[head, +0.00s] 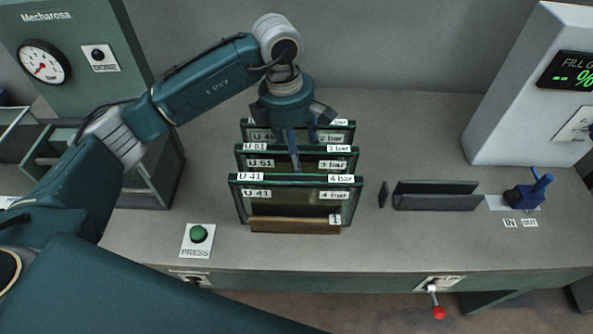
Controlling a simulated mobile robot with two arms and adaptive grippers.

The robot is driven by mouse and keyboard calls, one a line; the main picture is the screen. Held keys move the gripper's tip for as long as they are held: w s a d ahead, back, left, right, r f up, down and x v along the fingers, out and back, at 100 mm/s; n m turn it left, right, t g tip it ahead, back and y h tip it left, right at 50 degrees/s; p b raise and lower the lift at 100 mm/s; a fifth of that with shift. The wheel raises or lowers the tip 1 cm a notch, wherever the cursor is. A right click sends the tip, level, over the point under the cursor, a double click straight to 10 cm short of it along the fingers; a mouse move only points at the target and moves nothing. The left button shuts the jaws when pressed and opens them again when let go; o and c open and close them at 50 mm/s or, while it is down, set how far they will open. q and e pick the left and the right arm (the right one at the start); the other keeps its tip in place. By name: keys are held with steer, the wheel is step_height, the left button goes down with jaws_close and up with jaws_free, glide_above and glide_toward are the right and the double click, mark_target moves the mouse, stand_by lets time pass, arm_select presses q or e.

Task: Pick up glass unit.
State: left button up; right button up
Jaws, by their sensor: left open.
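Three framed glass units stand upright one behind another in a wooden rack (290,225). The front glass unit (285,207) reads U 41 and 4 bar. The middle glass unit (308,163) reads U 51 and 3 bar. The rear glass unit (335,135) reads 2 bar, and the rest of its label is partly covered by my gripper. My left gripper (293,150) is open and points down over the rear and middle units. Whether its fingers touch any glass cannot be told. My right gripper is not in view.
A green PRESS button (198,233) is at front left. A dark slotted holder (436,196) and a blue IN/OUT valve (528,190) are to the right. A Mecharosa machine with a gauge (43,62) stands left, a white fill display unit (530,90) right. A red-knobbed lever (437,310) hangs at the front edge.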

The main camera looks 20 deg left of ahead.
arm_select(q)
steer(key=f+p, duration=0.2)
steer(key=f, duration=0.3)
steer(key=shift+s+d+f+p, duration=0.1)
steer(key=shift+d+f+p, duration=0.05)
steer(key=shift+d+p, duration=0.2)
steer(key=c, duration=1.2)
jaws_close()
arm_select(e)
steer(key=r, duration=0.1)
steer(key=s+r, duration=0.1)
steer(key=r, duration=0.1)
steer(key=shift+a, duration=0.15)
